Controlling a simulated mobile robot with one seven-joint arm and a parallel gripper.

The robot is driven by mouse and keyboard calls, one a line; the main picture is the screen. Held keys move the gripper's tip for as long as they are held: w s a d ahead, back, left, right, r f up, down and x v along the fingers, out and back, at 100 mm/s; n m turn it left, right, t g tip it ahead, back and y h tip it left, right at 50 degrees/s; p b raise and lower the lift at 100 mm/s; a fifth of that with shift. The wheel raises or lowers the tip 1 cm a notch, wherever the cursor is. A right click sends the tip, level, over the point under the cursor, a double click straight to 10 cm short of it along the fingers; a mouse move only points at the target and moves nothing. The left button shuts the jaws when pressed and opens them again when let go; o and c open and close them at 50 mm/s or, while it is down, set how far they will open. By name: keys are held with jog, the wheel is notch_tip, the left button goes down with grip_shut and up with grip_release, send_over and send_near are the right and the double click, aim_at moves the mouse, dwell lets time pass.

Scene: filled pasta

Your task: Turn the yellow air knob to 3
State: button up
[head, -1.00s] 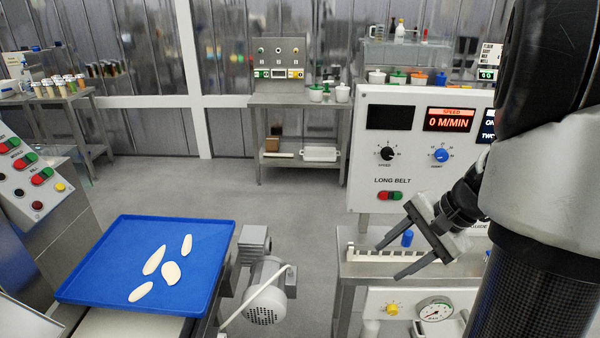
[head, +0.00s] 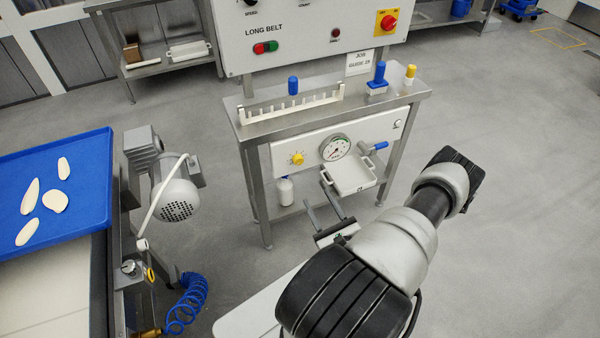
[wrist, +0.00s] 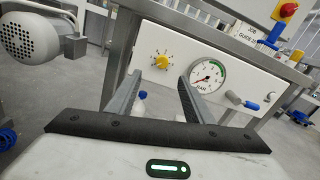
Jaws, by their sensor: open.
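The yellow air knob (head: 297,158) sits on the white front panel under the bench top, left of the round pressure gauge (head: 336,148). In the wrist view the yellow knob (wrist: 162,61) shows above the gap between my fingers, with small scale marks around it, too small to read. The gauge (wrist: 207,76) shows behind and above the right finger. My gripper (head: 324,211) is open and empty, in front of the panel and lower than the knob, apart from it. In the wrist view its two fingers (wrist: 154,88) point toward the panel.
A blue-handled valve (head: 376,147) is right of the gauge.

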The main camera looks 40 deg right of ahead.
jog(key=b, duration=0.2)
send_near(299, 161)
jog(key=shift+m+h, duration=0.3)
jog(key=x, duration=0.8)
jog(key=shift+a+f, duration=0.1)
jog(key=shift+a, duration=0.1)
jog(key=c, duration=1)
jog(key=shift+c, duration=0.2)
